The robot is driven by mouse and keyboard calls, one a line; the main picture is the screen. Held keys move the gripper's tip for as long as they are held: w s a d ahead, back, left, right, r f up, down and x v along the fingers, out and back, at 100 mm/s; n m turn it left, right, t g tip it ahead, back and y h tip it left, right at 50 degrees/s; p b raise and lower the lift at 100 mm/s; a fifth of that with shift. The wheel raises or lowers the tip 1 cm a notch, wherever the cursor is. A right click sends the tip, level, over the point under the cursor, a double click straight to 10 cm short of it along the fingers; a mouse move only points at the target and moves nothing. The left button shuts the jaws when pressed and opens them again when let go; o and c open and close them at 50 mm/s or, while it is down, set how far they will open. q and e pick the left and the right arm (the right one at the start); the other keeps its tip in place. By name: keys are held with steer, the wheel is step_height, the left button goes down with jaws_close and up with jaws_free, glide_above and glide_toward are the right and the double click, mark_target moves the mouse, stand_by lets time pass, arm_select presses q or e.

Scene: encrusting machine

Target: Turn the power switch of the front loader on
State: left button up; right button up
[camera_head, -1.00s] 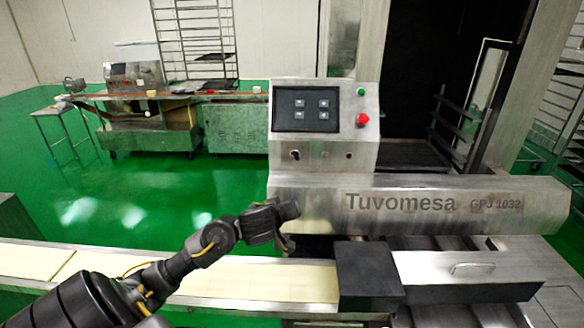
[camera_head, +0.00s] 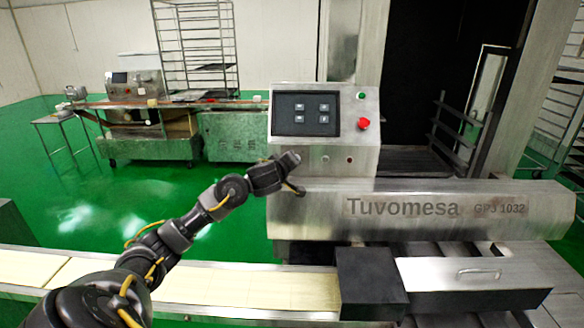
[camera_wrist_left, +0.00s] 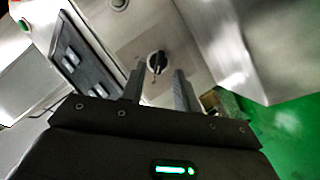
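The front loader is the steel machine (camera_head: 420,207) labelled Tuvomesa GPJ 1032. Its control box (camera_head: 357,100) carries a dark screen. The power switch, a black rotary knob (camera_wrist_left: 157,61) on a round plate, shows in the left wrist view on the steel panel. In the head view it is hidden behind my left gripper (camera_head: 294,172). My left gripper (camera_wrist_left: 158,72) is open, its two fingers apart, with the knob appearing between the fingertips. I cannot tell whether they touch it. My right gripper is not in view.
A red emergency button (camera_head: 363,124) and a green button (camera_head: 362,96) sit right of the screen (camera_head: 306,113). A conveyor (camera_head: 250,288) runs below my left arm, with a dark box (camera_head: 371,283) at its end. Another machine (camera_head: 150,130) stands at the back left.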

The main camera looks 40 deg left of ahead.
arm_select(q)
steer(key=shift+x, duration=1.5)
jaws_close()
